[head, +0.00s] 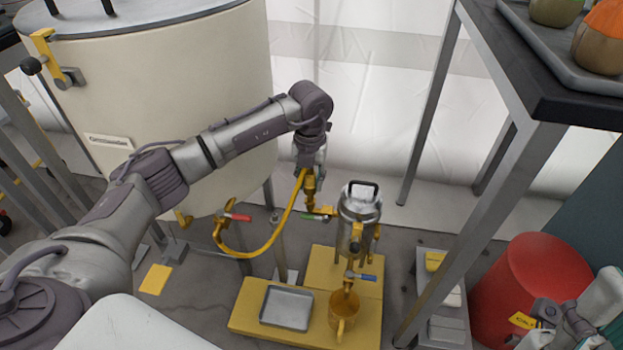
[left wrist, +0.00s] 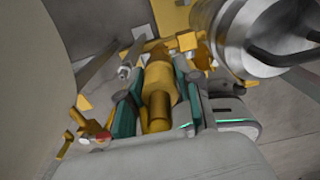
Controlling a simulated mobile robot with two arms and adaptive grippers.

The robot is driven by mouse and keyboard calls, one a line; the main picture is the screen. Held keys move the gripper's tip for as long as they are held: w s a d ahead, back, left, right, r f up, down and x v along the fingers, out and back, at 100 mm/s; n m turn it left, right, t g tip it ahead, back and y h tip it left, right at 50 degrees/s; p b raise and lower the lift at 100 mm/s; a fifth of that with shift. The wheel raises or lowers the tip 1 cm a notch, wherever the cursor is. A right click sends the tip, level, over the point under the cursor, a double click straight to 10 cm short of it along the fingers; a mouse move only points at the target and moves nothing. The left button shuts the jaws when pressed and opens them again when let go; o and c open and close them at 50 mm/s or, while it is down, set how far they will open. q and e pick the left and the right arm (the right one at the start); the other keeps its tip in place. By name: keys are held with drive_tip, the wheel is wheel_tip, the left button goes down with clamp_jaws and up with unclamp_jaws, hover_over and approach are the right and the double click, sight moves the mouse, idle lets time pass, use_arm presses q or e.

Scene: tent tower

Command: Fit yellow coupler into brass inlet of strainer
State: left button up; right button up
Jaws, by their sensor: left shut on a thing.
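My left gripper (head: 311,168) is shut on the yellow coupler (head: 309,186), left of the strainer. In the left wrist view the coupler (left wrist: 158,78) sits between the teal finger pads. A yellow hose (head: 268,247) runs from it in a loop down to the big tank. The steel strainer (head: 352,238) stands upright on a yellow stand. Its brass inlet (head: 326,210), by a green handle, points left, close below the coupler. Whether they touch, I cannot tell. In the left wrist view the strainer (left wrist: 232,40) is at the upper right. My right gripper (head: 570,322) is at the lower right, partly cut off.
The cream tank (head: 180,120) fills the left, with a red-handled valve (head: 236,217). A grey tray (head: 287,307) and yellow mug (head: 342,318) are on the yellow stand (head: 250,295). A metal table leg (head: 455,230) and red drum (head: 530,280) stand to the right.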

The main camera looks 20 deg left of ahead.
sight(310, 189)
use_arm(q)
drive_tip(key=shift+p, duration=0.85)
idle(1.2)
drive_tip(key=shift+f+b, duration=0.8)
drive_tip(key=shift+f, duration=0.95)
drive_tip(key=o, duration=1.2)
drive_tip(key=shift+r, duration=0.1)
wheel_tip(310, 189, up, 12)
drive_tip(key=shift+f, duration=0.1)
